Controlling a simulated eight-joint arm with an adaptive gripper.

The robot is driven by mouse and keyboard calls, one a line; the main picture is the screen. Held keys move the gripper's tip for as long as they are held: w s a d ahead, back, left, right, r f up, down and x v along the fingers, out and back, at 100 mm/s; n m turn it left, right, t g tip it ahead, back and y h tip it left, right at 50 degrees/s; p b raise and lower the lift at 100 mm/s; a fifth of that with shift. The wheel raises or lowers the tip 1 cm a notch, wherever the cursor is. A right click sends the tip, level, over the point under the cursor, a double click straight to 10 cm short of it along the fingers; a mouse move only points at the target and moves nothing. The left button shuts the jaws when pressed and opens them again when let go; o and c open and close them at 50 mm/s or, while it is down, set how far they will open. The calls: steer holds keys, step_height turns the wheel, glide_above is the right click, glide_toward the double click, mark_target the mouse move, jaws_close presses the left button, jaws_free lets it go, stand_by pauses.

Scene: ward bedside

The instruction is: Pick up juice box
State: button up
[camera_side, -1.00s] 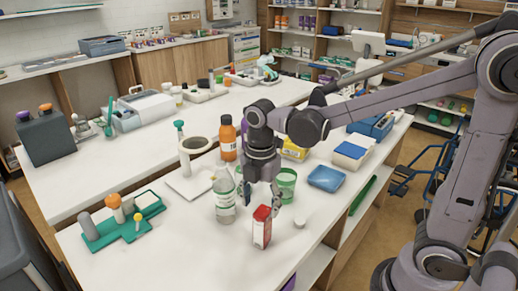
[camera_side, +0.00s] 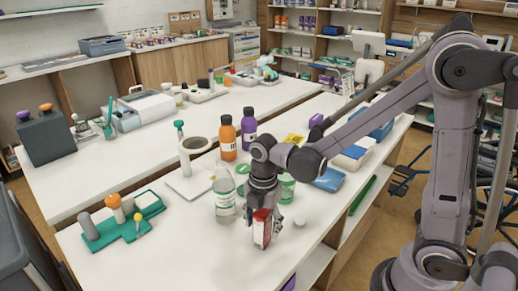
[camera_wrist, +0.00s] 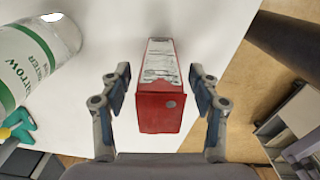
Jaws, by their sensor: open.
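The juice box (camera_side: 262,229) is a small red and white carton standing upright on the white table near its front edge. My gripper (camera_side: 260,208) is over it in the side view, with the fingers hiding part of its top. In the wrist view the juice box (camera_wrist: 160,85) stands between the two fingers of my gripper (camera_wrist: 163,95), with a gap visible on each side. The gripper is open and does not hold the box.
A clear bottle with a green and white label (camera_side: 225,200) stands close left of the box, also in the wrist view (camera_wrist: 35,60). A green cup (camera_side: 287,187) is behind. The front-left table (camera_side: 185,255) is clear.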

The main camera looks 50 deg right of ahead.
jaws_close()
steer(key=shift+r, duration=0.2)
